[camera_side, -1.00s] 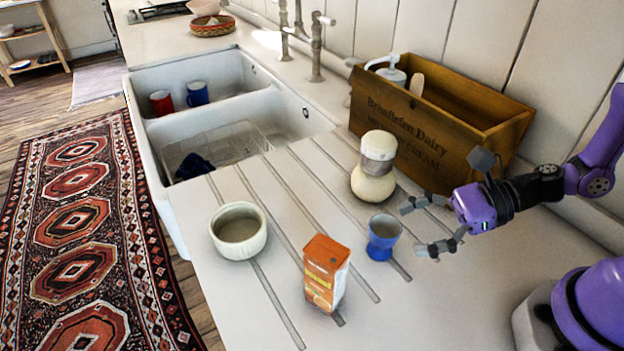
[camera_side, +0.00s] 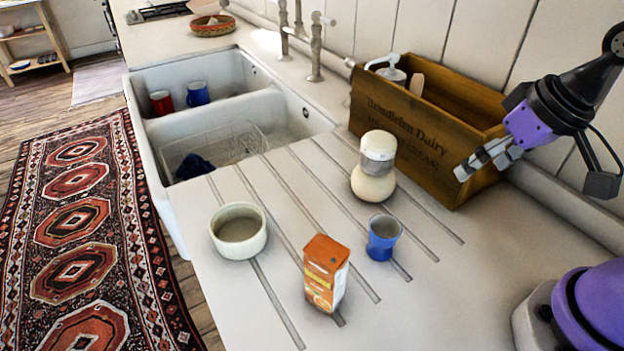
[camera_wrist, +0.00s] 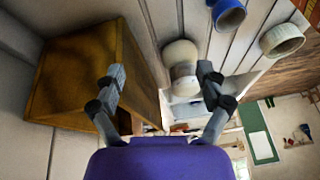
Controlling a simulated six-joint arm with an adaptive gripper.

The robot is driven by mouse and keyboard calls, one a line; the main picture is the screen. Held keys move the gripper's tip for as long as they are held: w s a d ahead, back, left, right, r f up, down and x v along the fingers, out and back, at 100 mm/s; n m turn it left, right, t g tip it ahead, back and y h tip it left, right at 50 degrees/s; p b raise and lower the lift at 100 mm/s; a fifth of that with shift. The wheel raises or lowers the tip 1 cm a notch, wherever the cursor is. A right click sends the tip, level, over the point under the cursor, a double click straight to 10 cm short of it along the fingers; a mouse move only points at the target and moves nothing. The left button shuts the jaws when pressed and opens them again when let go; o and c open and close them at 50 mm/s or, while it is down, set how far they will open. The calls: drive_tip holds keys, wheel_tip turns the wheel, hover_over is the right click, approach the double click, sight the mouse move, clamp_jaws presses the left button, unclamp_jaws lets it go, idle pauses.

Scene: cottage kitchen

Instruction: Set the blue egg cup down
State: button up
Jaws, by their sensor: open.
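The blue egg cup (camera_side: 382,238) stands upright on the grooved white drainboard, between the orange carton and the glass-and-cream jar. It also shows at the top of the wrist view (camera_wrist: 228,14). My gripper (camera_side: 482,163) is raised to the right of the cup, in front of the wooden crate's right end, and is clear of the cup. In the wrist view its two fingers (camera_wrist: 160,84) are spread apart with nothing held between them.
A wooden crate (camera_side: 400,137) stands against the wall. The jar (camera_side: 373,183), a cream ramekin (camera_side: 238,238) and an orange carton (camera_side: 325,272) stand around the cup. The sink (camera_side: 230,125) lies beyond. The counter right of the cup is clear.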

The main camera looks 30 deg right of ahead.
drive_tip(key=shift+o, duration=0.3)
drive_tip(key=r, duration=0.1)
drive_tip(key=r+n, duration=0.1)
drive_tip(key=r+t, duration=0.1)
drive_tip(key=shift+s+r+n+h, duration=0.1)
drive_tip(key=shift+s+n+h, duration=0.2)
drive_tip(key=shift+n, duration=0.1)
drive_tip(key=n+g, duration=0.2)
approach(380, 235)
drive_tip(key=x, duration=0.3)
drive_tip(key=shift+w+f, duration=0.3)
drive_tip(key=shift+s+x, duration=0.15)
drive_tip(key=shift+x, duration=1.3)
drive_tip(key=shift+s+x, duration=0.1)
drive_tip(key=shift+x, duration=1.35)
drive_tip(key=shift+a, duration=0.15)
drive_tip(key=c, duration=1.3)
drive_tip(key=shift+c, duration=0.7)
